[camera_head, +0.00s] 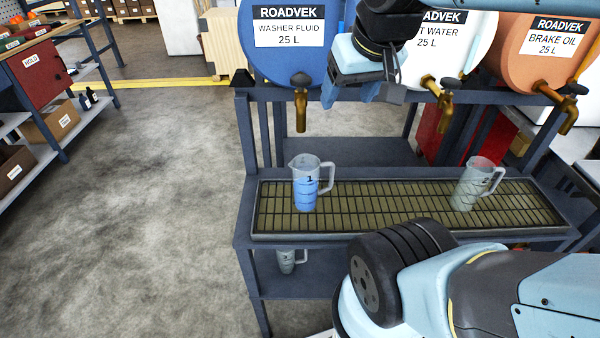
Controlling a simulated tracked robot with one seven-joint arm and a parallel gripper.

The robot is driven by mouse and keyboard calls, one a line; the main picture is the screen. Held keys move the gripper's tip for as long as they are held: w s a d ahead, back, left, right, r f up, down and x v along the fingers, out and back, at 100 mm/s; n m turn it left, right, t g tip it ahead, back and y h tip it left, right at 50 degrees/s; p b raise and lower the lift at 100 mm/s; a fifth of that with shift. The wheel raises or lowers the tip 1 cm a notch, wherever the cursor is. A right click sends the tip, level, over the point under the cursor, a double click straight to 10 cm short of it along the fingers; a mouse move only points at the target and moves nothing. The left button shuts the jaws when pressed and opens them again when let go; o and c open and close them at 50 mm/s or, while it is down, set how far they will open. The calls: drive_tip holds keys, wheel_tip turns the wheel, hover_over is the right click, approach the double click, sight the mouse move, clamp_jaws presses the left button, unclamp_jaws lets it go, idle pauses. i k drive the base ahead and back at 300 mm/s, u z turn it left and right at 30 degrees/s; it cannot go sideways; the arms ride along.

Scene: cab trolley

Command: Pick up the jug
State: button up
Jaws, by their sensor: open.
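A clear jug (306,184) with blue liquid in it stands upright on the left part of the drip grate (370,212), its handle to the right. A second clear jug (471,185) stands on the right part of the grate and looks empty of coloured liquid. A third jug (287,260) is on the lower shelf, partly hidden by the grate's edge. My gripper (356,97) is open and empty. In the picture it is above and right of the blue-filled jug, in front of the drums, and touches no jug.
A blue washer fluid drum (291,27), a white water drum (446,45) and an orange brake oil drum (551,42) have brass taps above the grate. The washer fluid tap (301,110) hangs above the blue-filled jug. The floor at left is clear, before a shelf unit.

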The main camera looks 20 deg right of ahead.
sight(305, 168)
drive_tip(key=k, duration=1.25)
drive_tip(key=u, duration=0.3)
drive_tip(key=i, duration=0.6)
drive_tip(key=u, duration=0.25)
